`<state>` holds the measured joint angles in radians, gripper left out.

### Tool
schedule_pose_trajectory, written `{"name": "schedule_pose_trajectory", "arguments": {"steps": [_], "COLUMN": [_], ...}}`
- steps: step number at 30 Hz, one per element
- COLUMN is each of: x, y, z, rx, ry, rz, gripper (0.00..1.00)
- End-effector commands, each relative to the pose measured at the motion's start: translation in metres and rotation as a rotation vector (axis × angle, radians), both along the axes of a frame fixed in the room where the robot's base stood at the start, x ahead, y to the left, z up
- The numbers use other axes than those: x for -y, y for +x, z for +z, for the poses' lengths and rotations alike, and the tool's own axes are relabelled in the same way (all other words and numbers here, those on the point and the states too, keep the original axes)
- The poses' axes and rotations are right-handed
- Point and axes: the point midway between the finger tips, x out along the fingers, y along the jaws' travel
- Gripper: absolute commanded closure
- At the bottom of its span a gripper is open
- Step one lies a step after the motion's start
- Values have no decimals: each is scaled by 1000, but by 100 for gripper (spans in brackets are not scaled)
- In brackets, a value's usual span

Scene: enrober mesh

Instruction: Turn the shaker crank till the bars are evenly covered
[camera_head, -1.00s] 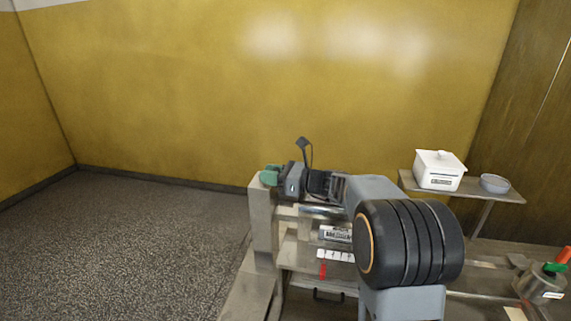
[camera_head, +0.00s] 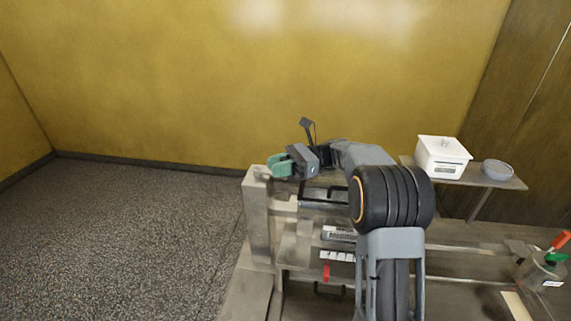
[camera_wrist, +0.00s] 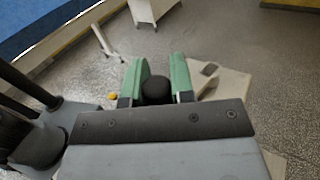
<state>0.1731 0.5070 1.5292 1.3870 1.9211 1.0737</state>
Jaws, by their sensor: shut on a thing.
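My gripper (camera_head: 280,165) has green fingers and is at the upper left end of the grey machine (camera_head: 257,220), just above its left post. In the wrist view the green fingers (camera_wrist: 158,85) are shut on a round black knob (camera_wrist: 157,92), which looks like the crank's handle. The rest of the crank is hidden by my gripper and wrist. No coated bars can be made out clearly.
A metal pot (camera_head: 541,272) with orange and green handles is at the far right. The floor left of the machine is clear.

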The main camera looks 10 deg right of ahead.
Motion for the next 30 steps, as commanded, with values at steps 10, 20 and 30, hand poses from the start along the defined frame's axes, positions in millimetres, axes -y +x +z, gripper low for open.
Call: {"name": "schedule_pose_trajectory", "arguments": {"steps": [10, 20, 30], "x": [-5, -6, -5], "y": [0, 0, 0], "z": [2, 2, 1], "rx": [5, 4, 1], "ry": [0, 0, -1], "rz": [25, 26, 27], "gripper": [100, 63, 51]}}
